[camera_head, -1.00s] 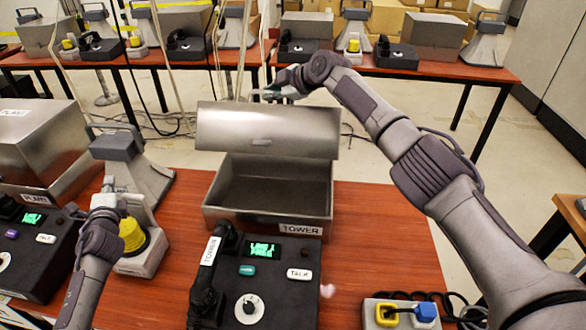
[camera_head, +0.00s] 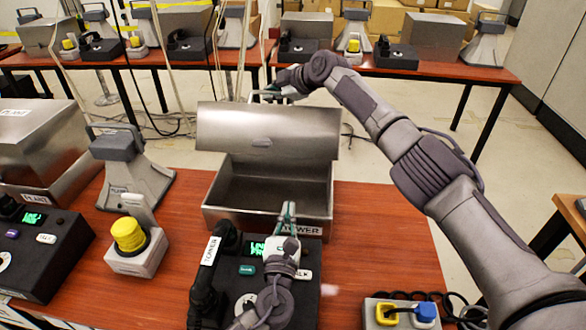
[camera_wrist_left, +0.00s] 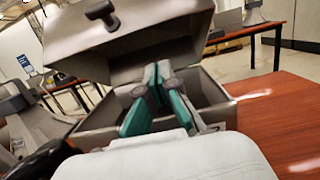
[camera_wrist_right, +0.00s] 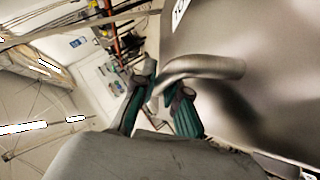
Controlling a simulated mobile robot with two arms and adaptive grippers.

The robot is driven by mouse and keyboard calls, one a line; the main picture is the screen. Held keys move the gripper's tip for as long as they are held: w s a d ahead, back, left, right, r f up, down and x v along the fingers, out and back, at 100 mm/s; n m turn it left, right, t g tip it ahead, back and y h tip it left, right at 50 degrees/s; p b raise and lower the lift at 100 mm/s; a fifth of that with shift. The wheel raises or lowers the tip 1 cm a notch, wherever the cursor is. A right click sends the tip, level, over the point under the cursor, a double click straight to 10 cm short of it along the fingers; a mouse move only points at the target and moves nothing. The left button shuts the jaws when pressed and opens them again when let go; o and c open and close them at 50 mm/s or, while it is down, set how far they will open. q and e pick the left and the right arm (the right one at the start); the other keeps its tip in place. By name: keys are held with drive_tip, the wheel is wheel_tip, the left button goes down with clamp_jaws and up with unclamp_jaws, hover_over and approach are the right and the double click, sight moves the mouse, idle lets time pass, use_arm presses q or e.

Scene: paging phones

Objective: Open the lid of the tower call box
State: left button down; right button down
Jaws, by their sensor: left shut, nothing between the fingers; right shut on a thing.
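The tower call box (camera_head: 222,216) is a grey metal box with a TOWER label, standing on the red-brown table. Its lid (camera_head: 225,125) is raised, and the dark inside shows below it. My right gripper (camera_head: 268,95) is behind the lid's upper edge. In the right wrist view, my right gripper (camera_wrist_right: 160,92) is shut on the lid's curved metal handle (camera_wrist_right: 215,66). My left gripper (camera_head: 288,212) is shut and empty at the box's front rim, partly covering the TOWER label. The left wrist view shows its fingertips (camera_wrist_left: 157,75) together before the open box (camera_wrist_left: 97,137).
The black tower phone (camera_head: 205,290) stands in front of the box, partly under my left arm. A yellow-topped beacon (camera_head: 128,235), a grey horn (camera_head: 135,180) and the plant box (camera_head: 40,145) stand left. A blue-and-yellow plug block (camera_head: 400,313) lies front right. Table right of the box is clear.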

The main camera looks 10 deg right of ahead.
use_arm(q)
approach(294, 151)
drive_tip(key=w+d+f, duration=0.1)
drive_tip(key=w+f, duration=0.2)
drive_tip(key=f, duration=0.1)
use_arm(e)
drive_tip(key=shift+f, duration=0.1)
use_arm(q)
drive_tip(key=shift+w+d+r, duration=0.25)
drive_tip(key=shift+w+r, duration=0.45)
drive_tip(key=shift+r, duration=0.1)
drive_tip(key=shift+w+d+r, duration=0.3)
drive_tip(key=shift+w+r, duration=0.4)
drive_tip(key=shift+r, duration=0.05)
drive_tip(key=shift+w+d+r, duration=0.1)
drive_tip(key=shift+w+r, duration=0.3)
drive_tip(key=shift+r, duration=0.35)
drive_tip(key=shift+w+r, duration=0.15)
use_arm(e)
drive_tip(key=shift+a, duration=0.3)
drive_tip(key=c, duration=1.5)
unclamp_jaws()
drive_tip(key=shift+d, duration=0.1)
drive_tip(key=shift+o, duration=0.2)
drive_tip(key=shift+s+f, duration=0.1)
use_arm(q)
drive_tip(key=shift+r, duration=0.1)
